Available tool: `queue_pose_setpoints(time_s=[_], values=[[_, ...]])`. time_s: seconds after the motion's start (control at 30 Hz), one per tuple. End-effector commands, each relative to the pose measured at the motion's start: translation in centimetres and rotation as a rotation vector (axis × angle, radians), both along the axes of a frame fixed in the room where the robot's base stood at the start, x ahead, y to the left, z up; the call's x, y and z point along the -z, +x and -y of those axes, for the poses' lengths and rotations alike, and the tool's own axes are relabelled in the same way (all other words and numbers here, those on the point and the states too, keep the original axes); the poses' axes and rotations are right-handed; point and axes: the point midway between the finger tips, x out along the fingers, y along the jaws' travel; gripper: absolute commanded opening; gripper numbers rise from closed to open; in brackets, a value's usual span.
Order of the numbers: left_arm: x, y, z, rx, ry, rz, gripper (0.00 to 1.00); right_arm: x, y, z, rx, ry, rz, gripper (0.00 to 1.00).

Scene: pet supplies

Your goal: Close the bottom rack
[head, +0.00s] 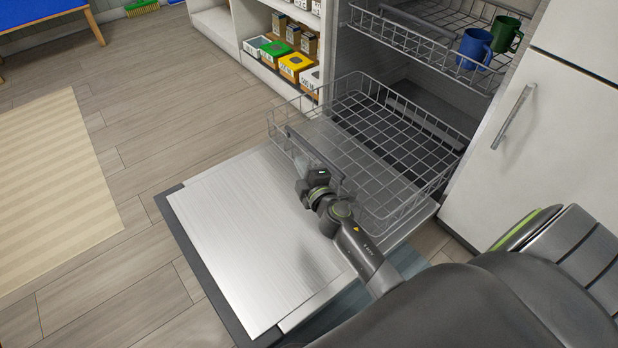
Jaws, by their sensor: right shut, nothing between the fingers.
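The dishwasher's bottom rack (385,140) is an empty wire basket, pulled out over the lowered metal door (240,225). Its front has a dark handle bar (305,146). My right gripper (313,186) is shut and empty, close in front of the rack's front side near the handle's lower end. I cannot tell whether it touches the rack. The arm hides part of the rack's near front corner. My left gripper is not in view.
The top rack (405,35) holds a blue mug (474,47) and a green mug (506,34). A white cabinet (535,130) with a metal handle stands to the right. Shelves with several small boxes (292,64) stand behind. Open floor (150,130) and a striped rug (50,180) lie left.

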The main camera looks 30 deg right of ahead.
Motion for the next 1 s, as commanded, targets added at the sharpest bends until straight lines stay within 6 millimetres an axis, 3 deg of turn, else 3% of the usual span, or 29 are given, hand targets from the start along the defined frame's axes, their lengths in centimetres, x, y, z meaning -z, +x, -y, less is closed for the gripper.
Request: queue_pose_setpoints(time_s=[0.17, 0.3, 0.43, 1.0], values=[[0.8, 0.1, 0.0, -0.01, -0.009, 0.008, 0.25, 0.4, 3.2, 0.5, 0.0, -0.004, 0.001, 0.0], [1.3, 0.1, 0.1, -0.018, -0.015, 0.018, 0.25, 1.1, 3.2, 2.8, 0.0, -0.004, -0.002, 0.0], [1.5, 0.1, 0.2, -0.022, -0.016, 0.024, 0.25, 1.3, 3.3, 3.8, 0.001, -0.002, -0.001, 0.0], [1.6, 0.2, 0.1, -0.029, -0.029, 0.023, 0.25, 1.3, 3.4, 4.5, 0.0, -0.001, 0.0, 0.0]])
